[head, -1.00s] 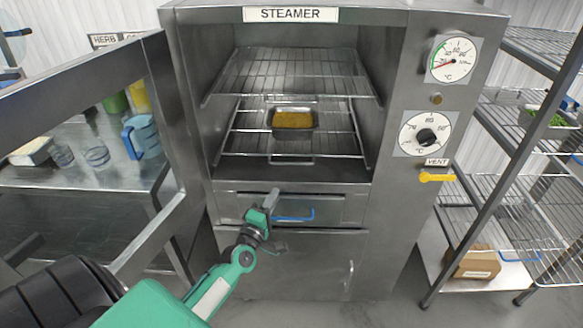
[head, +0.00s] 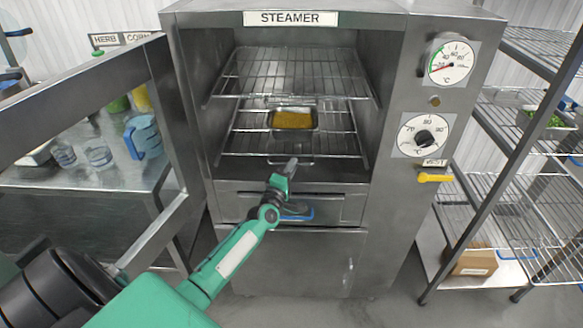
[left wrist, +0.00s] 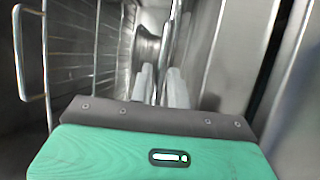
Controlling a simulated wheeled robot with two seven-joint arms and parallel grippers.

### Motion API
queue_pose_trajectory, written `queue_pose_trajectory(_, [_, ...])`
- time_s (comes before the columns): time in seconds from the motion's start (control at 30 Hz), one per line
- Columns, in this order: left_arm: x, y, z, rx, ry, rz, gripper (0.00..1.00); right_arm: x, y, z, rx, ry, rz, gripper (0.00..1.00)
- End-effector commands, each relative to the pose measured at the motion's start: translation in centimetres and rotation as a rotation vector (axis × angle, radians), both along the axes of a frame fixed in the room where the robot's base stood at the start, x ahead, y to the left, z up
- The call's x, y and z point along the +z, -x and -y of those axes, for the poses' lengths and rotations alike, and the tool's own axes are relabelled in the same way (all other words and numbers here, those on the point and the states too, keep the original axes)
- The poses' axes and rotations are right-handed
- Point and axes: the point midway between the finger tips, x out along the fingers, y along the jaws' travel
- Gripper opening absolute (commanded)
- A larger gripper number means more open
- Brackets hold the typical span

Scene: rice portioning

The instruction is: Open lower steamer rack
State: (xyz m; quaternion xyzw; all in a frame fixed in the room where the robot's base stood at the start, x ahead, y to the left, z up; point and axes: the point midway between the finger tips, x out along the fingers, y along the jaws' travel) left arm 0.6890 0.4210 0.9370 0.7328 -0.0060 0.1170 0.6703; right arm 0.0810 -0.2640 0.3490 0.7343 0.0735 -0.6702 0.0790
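The lower steamer rack (head: 245,143) is a wire shelf inside the open steamer, with a wire handle (head: 291,162) at its front. A metal tray (head: 314,121) of yellow food sits on it. My left gripper (head: 290,166) is at the steamer's front, with its fingertips by that handle. In the left wrist view, the two pale fingers (left wrist: 160,86) stand apart with a thin metal bar (left wrist: 167,50) between or just beyond them. Whether they touch it I cannot tell. My right gripper is out of view.
The upper rack (head: 300,75) is above. A drawer (head: 235,207) with a blue handle (head: 298,214) is just below the cavity. The open steamer door (head: 165,110) stands left of my arm. A wire shelf unit (head: 510,210) stands right.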

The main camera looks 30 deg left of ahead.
Motion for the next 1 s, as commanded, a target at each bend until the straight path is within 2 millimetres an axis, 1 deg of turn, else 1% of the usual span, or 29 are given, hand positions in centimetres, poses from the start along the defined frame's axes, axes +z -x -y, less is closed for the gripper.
queue_pose_trajectory(0.2, [0.0, 0.0, 0.0, 0.000, 0.000, 0.000, 0.18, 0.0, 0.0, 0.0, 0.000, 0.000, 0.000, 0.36])
queue_pose_trajectory(0.27, [0.0, 0.0, 0.0, 0.000, 0.000, 0.000, 0.08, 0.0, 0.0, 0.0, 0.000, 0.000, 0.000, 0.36])
queue_pose_trajectory(0.3, [0.0, 0.0, 0.0, 0.000, -0.001, 0.000, 0.00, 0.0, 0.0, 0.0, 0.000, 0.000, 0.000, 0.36])
queue_pose_trajectory(0.57, [0.0, 0.0, 0.0, 0.000, -0.001, 0.000, 0.00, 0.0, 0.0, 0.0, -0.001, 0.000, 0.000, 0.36])
queue_pose_trajectory(0.67, [0.1, 0.3, 0.2, -0.001, -0.001, 0.000, 0.00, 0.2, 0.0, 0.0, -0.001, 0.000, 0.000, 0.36])
queue_pose_trajectory(0.77, [0.1, 1.1, 0.7, -0.001, -0.001, -0.001, 0.00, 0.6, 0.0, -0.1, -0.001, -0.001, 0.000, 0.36])
queue_pose_trajectory(0.87, [0.2, 2.4, 1.5, -0.001, 0.000, -0.002, 0.00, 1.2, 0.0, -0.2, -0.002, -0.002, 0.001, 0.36])
queue_pose_trajectory(1.0, [0.2, 5.0, 3.1, -0.002, 0.001, -0.005, 0.00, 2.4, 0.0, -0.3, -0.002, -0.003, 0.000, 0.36])
